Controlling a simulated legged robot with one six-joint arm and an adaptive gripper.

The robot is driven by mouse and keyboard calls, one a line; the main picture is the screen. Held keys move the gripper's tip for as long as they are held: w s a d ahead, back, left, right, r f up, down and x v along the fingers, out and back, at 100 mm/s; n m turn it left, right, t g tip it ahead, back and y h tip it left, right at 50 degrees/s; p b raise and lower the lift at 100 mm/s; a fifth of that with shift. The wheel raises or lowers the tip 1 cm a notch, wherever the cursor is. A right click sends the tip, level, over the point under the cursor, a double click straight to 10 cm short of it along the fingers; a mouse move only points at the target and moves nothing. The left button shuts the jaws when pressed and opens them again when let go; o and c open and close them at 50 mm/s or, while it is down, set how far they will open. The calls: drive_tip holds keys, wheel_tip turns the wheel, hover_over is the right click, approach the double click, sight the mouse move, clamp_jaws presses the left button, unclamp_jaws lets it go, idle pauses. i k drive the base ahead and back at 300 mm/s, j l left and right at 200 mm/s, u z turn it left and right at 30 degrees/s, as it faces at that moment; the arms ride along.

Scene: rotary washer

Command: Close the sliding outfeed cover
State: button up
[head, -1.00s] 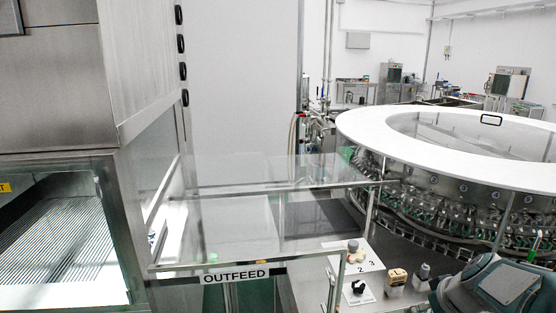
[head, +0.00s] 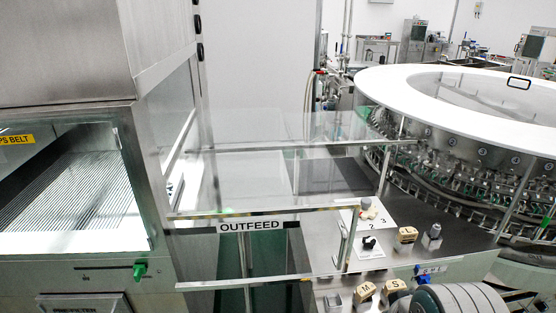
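The outfeed section, marked by an OUTFEED label (head: 250,226), stands in the middle of the head view between the belt machine and the round washer. Clear panels (head: 250,175) with metal rails enclose it. I cannot tell which clear panel is the sliding cover, or how far it is open. A grey ribbed part of my arm shows at the bottom right edge, in front of the counter. My gripper is not in view.
The round washer (head: 520,83) with its white rim fills the right. The belt machine (head: 75,200) stands at left.

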sight(273, 224)
drive_tip(key=i+j+u, duration=0.1)
drive_tip(key=j, duration=0.35)
drive_tip(key=i+j+u, duration=0.1)
drive_tip(key=j, duration=0.3)
drive_tip(key=i+j+u, duration=0.15)
drive_tip(key=j, duration=0.25)
drive_tip(key=i, duration=0.1)
